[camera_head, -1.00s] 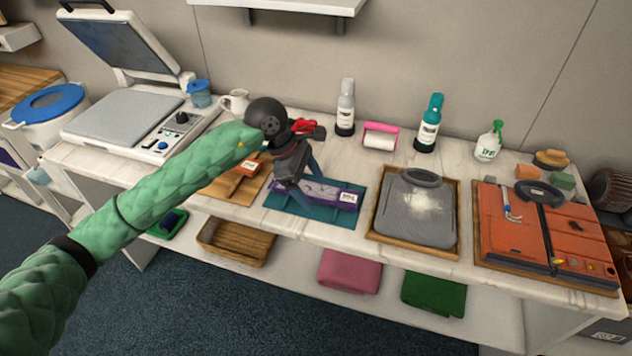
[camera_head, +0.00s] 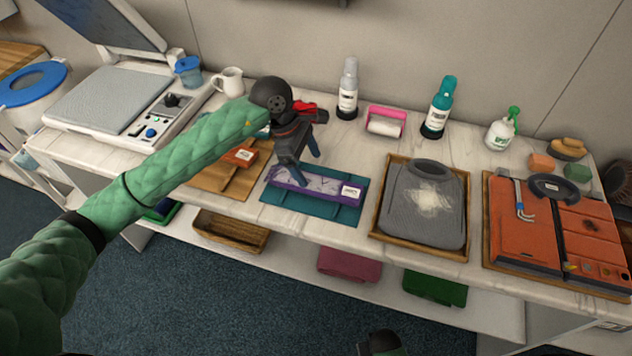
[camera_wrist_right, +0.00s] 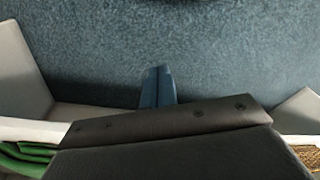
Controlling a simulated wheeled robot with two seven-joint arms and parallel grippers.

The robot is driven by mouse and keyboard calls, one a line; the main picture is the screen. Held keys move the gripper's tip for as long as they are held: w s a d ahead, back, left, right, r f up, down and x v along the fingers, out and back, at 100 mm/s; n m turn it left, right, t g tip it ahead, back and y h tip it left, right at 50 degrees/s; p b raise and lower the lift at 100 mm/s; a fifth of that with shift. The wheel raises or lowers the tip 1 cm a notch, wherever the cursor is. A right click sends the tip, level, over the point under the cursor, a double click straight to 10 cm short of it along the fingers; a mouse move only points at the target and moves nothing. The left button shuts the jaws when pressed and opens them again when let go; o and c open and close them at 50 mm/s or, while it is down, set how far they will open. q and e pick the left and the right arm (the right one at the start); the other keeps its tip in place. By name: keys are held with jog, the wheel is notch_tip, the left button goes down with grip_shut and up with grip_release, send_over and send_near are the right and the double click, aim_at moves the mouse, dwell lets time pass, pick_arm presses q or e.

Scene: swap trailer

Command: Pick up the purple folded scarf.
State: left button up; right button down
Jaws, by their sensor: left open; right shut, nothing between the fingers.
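The purple folded scarf (camera_head: 325,187) is a long, narrow strip with a white label at its right end. It lies on a teal folded piece (camera_head: 292,213) on the counter. My left gripper (camera_head: 305,178) is open above the scarf's left part, its blue fingers pointing down. The near finger overlaps the scarf in the picture; I cannot tell whether it touches. My right gripper (camera_wrist_right: 158,86) shows in the right wrist view, its blue fingers together and empty over the blue-grey floor.
On the counter (camera_head: 345,225), a wooden board (camera_head: 212,183) lies left of the scarf and a framed tray with a grey garment (camera_head: 425,215) lies right. Bottles and a pink roller (camera_head: 386,123) stand behind. Folded cloths (camera_head: 348,264) and a basket (camera_head: 230,232) occupy the lower shelf.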

aim_at(315, 182)
pick_arm(q)
jog(key=p+x, duration=0.2)
jog(key=x, duration=0.2)
jog(key=shift+s+a+p, duration=0.15)
jog(key=shift+a+p, duration=0.05)
jog(key=shift+p, duration=0.2)
jog(key=shift+s+d+f, duration=0.1)
jog(key=shift+f, duration=0.4)
pick_arm(e)
notch_tip(315, 182, down, 8)
jog(key=s+d, duration=0.1)
jog(key=d, duration=0.1)
jog(key=shift+s+t, duration=0.3)
jog(key=shift+s, duration=0.05)
pick_arm(q)
jog(key=c, duration=1)
jog(key=shift+c, duration=0.5)
jog(key=shift+r, duration=0.1)
pick_arm(e)
jog(key=shift+f, duration=0.1)
